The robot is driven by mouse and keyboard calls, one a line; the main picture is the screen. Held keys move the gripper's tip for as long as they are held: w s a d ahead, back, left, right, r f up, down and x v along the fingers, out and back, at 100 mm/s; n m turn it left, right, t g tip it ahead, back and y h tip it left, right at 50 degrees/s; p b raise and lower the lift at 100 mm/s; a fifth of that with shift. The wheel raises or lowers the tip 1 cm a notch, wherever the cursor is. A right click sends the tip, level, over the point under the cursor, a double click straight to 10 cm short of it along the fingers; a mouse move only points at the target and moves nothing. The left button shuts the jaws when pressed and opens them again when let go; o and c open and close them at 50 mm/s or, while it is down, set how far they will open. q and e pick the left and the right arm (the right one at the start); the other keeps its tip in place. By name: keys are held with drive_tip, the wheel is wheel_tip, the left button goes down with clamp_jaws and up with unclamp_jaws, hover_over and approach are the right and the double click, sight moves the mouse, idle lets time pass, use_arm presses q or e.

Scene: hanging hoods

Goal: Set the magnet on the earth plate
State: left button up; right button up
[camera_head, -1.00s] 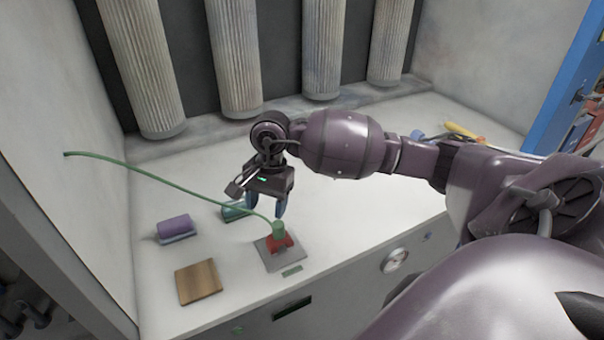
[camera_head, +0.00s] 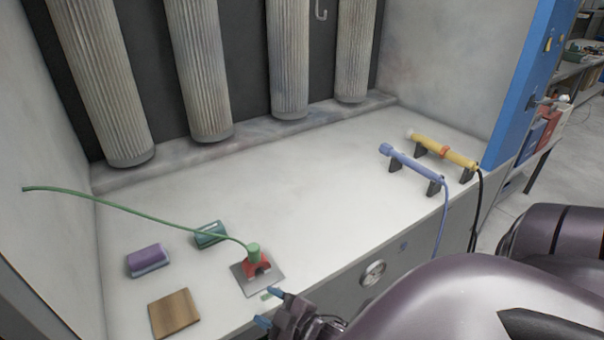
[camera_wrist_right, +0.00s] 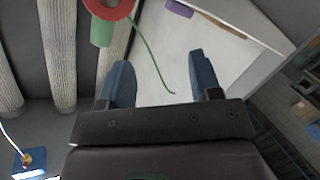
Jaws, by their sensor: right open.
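The magnet (camera_head: 257,267), red with a green top, sits upright on the grey square earth plate (camera_head: 244,284) at the front of the bench. The magnet's red body (camera_wrist_right: 110,9) also shows at the top of the right wrist view. My right gripper (camera_head: 268,307) is open and empty, in front of the plate and apart from the magnet. Its two blue fingers (camera_wrist_right: 160,80) have nothing between them in the right wrist view. My left gripper is not in view.
A purple block (camera_head: 148,258), a teal block (camera_head: 210,234) and a wooden square (camera_head: 174,314) lie around the plate. Blue (camera_head: 410,166) and yellow (camera_head: 442,149) tools rest on stands at the right. Ribbed columns (camera_head: 200,70) hang behind. The bench middle is clear.

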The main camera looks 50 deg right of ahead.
drive_tip(key=s+d+f+m+g+h, duration=0.1)
drive_tip(key=s+f+m+g, duration=0.3)
drive_tip(key=s+f+m, duration=0.3)
drive_tip(key=shift+s+d+h, duration=0.35)
drive_tip(key=shift+s+h, duration=0.05)
drive_tip(key=shift+f, duration=0.1)
idle(0.3)
